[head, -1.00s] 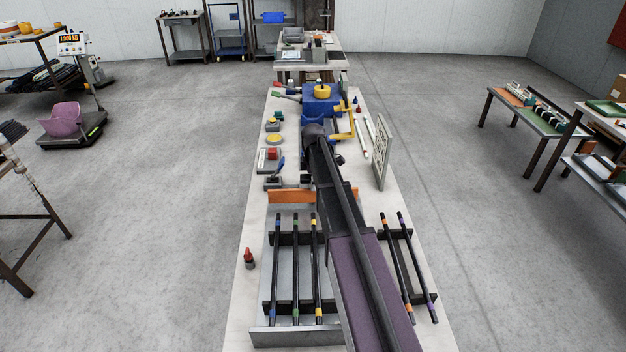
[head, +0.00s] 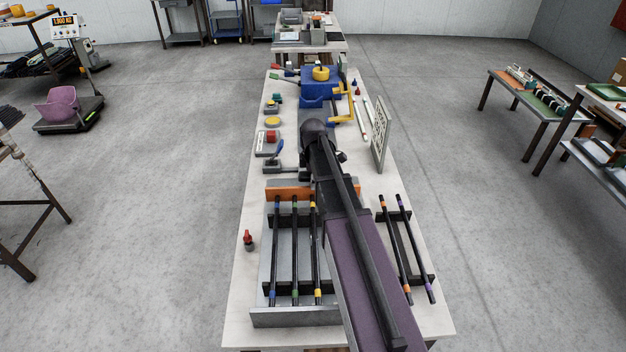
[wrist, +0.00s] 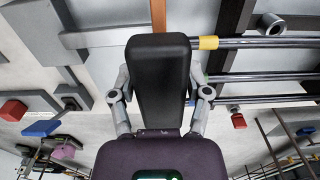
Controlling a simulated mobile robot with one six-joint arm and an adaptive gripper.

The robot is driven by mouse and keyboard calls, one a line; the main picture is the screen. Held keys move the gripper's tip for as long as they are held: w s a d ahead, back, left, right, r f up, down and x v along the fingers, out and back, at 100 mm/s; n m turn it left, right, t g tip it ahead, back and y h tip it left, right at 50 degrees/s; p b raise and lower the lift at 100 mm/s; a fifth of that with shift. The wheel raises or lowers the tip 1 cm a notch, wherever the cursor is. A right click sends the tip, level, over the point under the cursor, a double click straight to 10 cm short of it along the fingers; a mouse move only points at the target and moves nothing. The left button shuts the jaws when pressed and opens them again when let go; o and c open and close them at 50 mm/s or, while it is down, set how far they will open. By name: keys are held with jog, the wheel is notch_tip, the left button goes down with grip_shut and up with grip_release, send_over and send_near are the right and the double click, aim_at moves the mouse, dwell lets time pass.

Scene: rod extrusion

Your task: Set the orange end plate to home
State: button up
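The orange end plate (head: 288,193) stands across the table at the far ends of three dark rods (head: 295,252) on the grey fixture (head: 297,317). In the wrist view the plate is a thin orange strip (wrist: 158,14) just beyond my gripper (wrist: 160,42). The gripper's black finger covers the strip's lower end, so I cannot tell whether they touch. The grey finger links show on both sides. The finger faces hide each other, so opening is unclear.
Two more rods (head: 407,250) lie on a rack right of my arm. A red-capped bottle (head: 248,241) stands at the table's left edge. Beyond the plate are a blue lever device (head: 277,165), a blue machine (head: 320,84) and an upright panel (head: 381,135).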

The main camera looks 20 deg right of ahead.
jog(key=shift+w+d, duration=0.1)
jog(key=shift+w, duration=0.05)
jog(key=w+d, duration=0.1)
jog(key=w, duration=0.4)
jog(key=w+d, duration=0.1)
jog(key=w, duration=0.2)
jog(key=shift+w+d, duration=0.2)
jog(key=shift+d, duration=0.15)
jog(key=shift+w+d+r+p, duration=0.1)
jog(key=shift+w+r+p, duration=0.1)
jog(key=shift+r+p, duration=0.55)
notch_tip(320, 180, up, 12)
jog(key=p, duration=1.3)
jog(key=s+a+f+m+b, duration=0.3)
jog(key=s+a+m, duration=0.1)
jog(key=s, duration=0.5)
jog(key=s+a+f+m+b, duration=0.3)
jog(key=s+a+m, duration=0.2)
jog(key=s, duration=0.5)
jog(key=s+a+f+m+b, duration=0.3)
jog(key=s+a+m+b, duration=0.1)
jog(key=s, duration=0.5)
jog(key=shift+s+a+m, duration=0.35)
jog(key=shift+a+m, duration=0.35)
jog(key=shift+a, duration=0.4)
jog(key=shift+f, duration=0.1)
jog(key=shift+c, duration=0.2)
